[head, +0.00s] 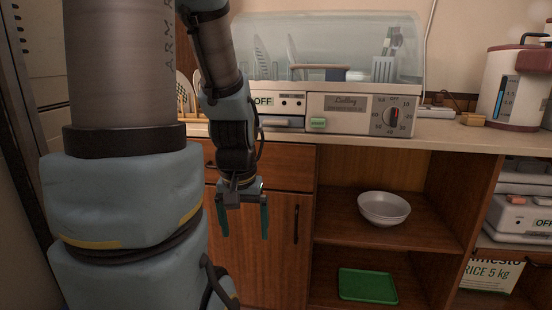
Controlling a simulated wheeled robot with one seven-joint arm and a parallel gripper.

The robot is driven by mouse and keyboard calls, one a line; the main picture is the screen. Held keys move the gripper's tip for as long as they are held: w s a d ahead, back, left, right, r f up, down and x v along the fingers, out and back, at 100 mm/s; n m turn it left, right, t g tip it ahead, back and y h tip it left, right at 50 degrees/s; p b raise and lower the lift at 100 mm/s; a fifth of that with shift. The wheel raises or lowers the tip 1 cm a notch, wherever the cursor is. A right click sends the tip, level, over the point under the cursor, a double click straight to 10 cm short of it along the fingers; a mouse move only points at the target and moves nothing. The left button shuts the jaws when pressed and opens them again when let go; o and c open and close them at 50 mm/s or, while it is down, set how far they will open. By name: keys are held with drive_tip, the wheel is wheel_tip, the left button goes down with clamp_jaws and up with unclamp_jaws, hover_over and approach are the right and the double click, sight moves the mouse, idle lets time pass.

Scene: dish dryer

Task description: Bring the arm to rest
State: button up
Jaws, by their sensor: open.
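My gripper (243,221) hangs pointing down in the head view, in front of the wooden cabinet door (283,245) and below the counter edge. Its two dark green fingers are spread apart with nothing between them. My arm is bent, with its large blue and grey links filling the left of the view and the forearm running down to the gripper. The dish dryer (330,117) stands on the counter behind the arm, its clear cover down over plates and other dishes. The forearm hides part of the dryer's left side.
A pale bowl (384,208) sits on the open upper shelf and a green tray (367,286) on the lower one. A white and red water boiler (515,87) stands on the counter (450,133) at the right. White appliances (520,216) fill the right shelf.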

wheel_tip(320, 180, up, 28)
drive_tip(key=p, duration=2.5)
drive_tip(key=shift+p, duration=0.3)
